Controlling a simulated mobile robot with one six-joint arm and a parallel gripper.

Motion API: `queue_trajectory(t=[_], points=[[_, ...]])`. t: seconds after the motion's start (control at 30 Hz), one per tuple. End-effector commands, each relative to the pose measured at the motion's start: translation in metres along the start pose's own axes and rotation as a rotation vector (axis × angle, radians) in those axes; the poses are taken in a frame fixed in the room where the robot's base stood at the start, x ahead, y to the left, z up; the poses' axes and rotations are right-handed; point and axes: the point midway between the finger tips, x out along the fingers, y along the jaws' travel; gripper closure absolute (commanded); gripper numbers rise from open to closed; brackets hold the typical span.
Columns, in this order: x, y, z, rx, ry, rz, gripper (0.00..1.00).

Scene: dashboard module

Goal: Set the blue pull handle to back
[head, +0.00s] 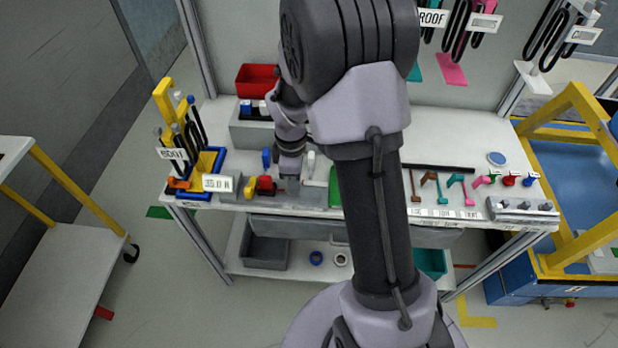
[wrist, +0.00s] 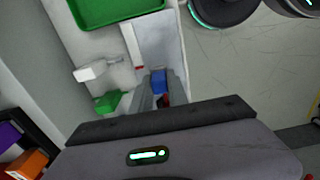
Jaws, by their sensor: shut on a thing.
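The blue pull handle (wrist: 158,80) shows in the wrist view as a small blue block between the two fingers of my gripper (wrist: 160,92). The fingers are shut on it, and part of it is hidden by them. A bit of red (wrist: 166,99) shows just below it between the fingers. In the head view my gripper (head: 289,172) points down at the dashboard module near the front of the table. A blue piece (head: 266,158) shows just left of it there; I cannot tell if it is the same handle.
A white lever (wrist: 92,72) and a green part (wrist: 108,101) stand left of my fingers in the wrist view. A green tray (wrist: 115,10) lies beyond. In the head view, red (head: 266,184) and yellow (head: 250,187) parts sit left of my gripper, and a red bin (head: 257,78) stands behind.

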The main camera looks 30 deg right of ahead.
Motion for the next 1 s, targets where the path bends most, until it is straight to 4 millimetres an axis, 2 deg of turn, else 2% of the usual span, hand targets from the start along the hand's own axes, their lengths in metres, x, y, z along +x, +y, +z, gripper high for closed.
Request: queue_trajectory(t=[0.1, 0.33, 0.37, 0.43, 0.47, 0.77, 0.87, 1.0], points=[[-0.001, 0.001, -0.006, -0.001, 0.001, 0.002, 1.00], [0.000, 0.001, -0.006, 0.000, 0.001, 0.002, 1.00], [0.000, 0.001, -0.006, 0.000, 0.001, 0.002, 0.74], [0.000, 0.001, -0.006, 0.000, 0.001, 0.002, 0.60], [0.000, 0.000, -0.006, 0.000, 0.001, 0.002, 0.58], [-0.002, 0.000, -0.005, 0.000, 0.000, 0.001, 0.58], [-0.018, 0.001, -0.006, 0.001, 0.001, 0.002, 0.58], [-0.066, 0.001, -0.006, 0.000, 0.002, 0.004, 0.58]])
